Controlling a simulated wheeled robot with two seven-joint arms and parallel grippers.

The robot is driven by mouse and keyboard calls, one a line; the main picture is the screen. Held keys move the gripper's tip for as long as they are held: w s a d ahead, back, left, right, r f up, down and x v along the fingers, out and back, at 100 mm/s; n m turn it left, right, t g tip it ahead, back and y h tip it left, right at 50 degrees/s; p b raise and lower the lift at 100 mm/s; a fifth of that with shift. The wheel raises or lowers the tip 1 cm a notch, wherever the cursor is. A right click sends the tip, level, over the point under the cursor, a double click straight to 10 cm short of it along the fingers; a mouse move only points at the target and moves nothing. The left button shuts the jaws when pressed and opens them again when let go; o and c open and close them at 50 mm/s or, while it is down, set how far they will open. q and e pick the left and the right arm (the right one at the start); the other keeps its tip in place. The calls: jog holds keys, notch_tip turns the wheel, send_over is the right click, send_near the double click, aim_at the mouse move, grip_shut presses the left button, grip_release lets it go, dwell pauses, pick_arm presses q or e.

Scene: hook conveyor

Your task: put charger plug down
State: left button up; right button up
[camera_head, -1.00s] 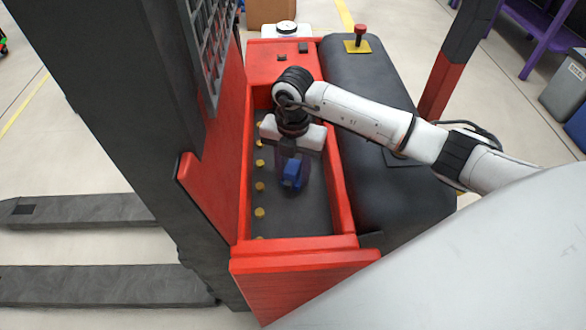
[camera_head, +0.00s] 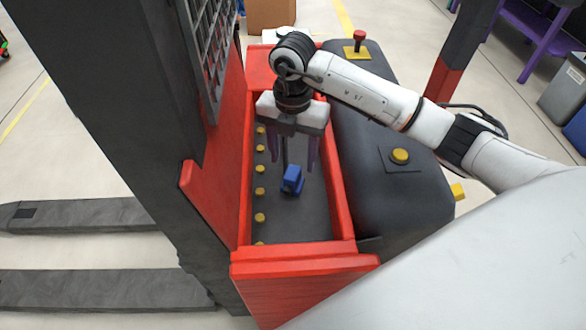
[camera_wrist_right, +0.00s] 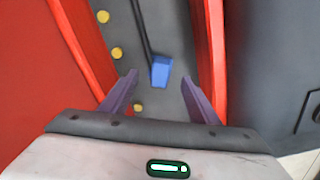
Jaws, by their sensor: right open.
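The blue charger plug (camera_head: 292,180) rests on the dark floor of the red-walled tray, with a dark cable running from it toward the back. It also shows in the right wrist view (camera_wrist_right: 161,71), lying between and beyond the fingers. My right gripper (camera_head: 293,166) is open and empty above and behind the plug, its purple fingers pointing down into the tray. In the right wrist view the two fingertips (camera_wrist_right: 159,77) are wide apart and clear of the plug. My left gripper is not in view.
The tray's red walls (camera_head: 343,185) stand close on both sides of my right gripper. Several yellow knobs (camera_head: 259,193) line the tray's left side. A dark housing with a yellow button (camera_head: 399,156) is on the right, and a dark mast stands on the left.

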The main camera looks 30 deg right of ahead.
aim_at(293, 171)
notch_tip(293, 171, up, 6)
jog(key=shift+f, duration=0.15)
dwell(0.5)
